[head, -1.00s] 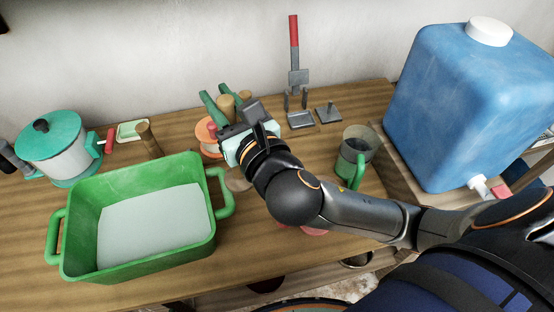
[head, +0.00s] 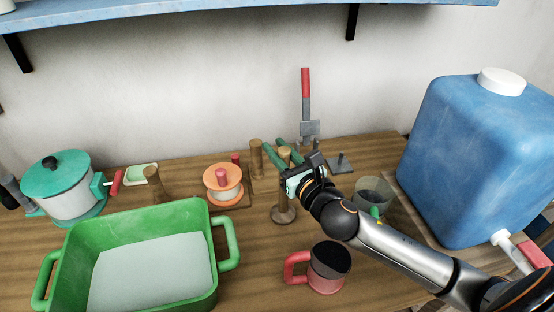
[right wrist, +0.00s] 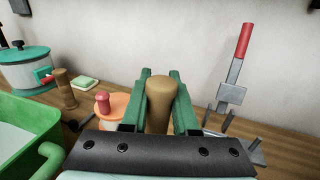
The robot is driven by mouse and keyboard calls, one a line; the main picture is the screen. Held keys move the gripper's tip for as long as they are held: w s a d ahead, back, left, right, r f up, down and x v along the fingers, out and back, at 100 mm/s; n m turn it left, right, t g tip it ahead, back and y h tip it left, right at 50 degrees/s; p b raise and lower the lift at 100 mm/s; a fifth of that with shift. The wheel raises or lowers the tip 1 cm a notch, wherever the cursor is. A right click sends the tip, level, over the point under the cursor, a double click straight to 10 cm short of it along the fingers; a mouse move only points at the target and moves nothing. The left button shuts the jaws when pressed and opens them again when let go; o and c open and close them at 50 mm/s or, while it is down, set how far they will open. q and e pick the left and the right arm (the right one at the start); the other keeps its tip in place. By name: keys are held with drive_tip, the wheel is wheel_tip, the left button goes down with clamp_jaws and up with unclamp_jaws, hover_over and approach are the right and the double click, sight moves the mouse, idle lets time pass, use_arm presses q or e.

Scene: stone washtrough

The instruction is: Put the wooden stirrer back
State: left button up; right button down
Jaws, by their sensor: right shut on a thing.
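The wooden stirrer, a brown rod with a round disc at its foot (head: 283,214), stands roughly upright in the head view. My right gripper (head: 278,156) is shut on its upper part. In the right wrist view the rod's thick top (right wrist: 159,95) shows between the green fingers. Whether the disc touches the table cannot be told. My left gripper is not in view.
Left of the stirrer stand an orange round container (head: 222,192) and a green basin (head: 190,215). A red mug (head: 328,280) stands in front, and a grey cup (head: 372,192) stands right. A metal rack with a red-handled tool (head: 306,95) stands behind. A blue tank (head: 465,165) stands at right.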

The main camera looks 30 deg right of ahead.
drive_tip(key=shift+f, duration=1.05)
drive_tip(key=shift+f, duration=0.15)
drive_tip(key=c, duration=0.7)
unclamp_jaws()
drive_tip(key=shift+s, duration=0.15)
drive_tip(key=s, duration=0.4)
drive_tip(key=s+b, duration=0.1)
drive_tip(key=s, duration=0.3)
drive_tip(key=s+b, duration=0.1)
drive_tip(key=s, duration=0.2)
drive_tip(key=shift+s+d, duration=0.3)
drive_tip(key=shift+s, duration=0.1)
